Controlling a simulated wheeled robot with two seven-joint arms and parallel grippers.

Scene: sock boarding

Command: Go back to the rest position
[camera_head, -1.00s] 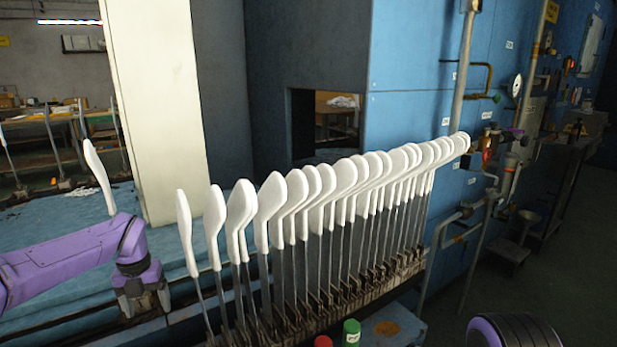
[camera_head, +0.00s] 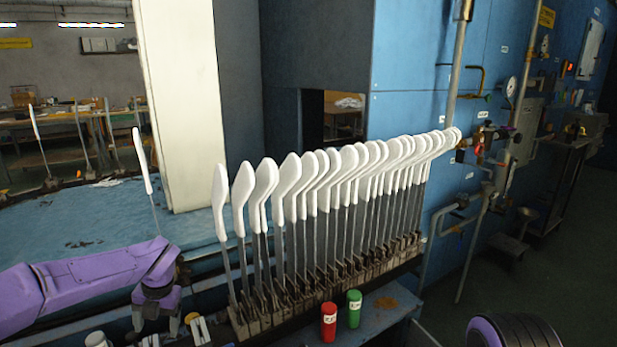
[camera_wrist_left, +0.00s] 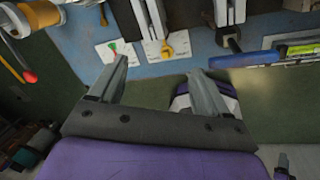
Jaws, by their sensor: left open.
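My left gripper (camera_wrist_left: 158,70) is open and empty in the left wrist view, with its two grey fingers spread apart over the floor and the edge of a blue bench. In the head view my purple left arm comes in from the left, its wrist bent downward in front of the blue surface. A row of white socks (camera_head: 290,175) on upright metal boards stands on a rack to the right of the arm, apart from it. A single white-tipped board (camera_head: 141,160) stands behind the arm. My right gripper is not in view.
A red canister (camera_head: 328,322) and a green canister (camera_head: 354,309) stand in front of the rack. A blue machine wall (camera_head: 415,100) with pipes is behind and to the right. Tools, including a yellow-handled one (camera_wrist_left: 177,43), lie on the blue bench (camera_wrist_left: 150,70). Dark floor is free at far right.

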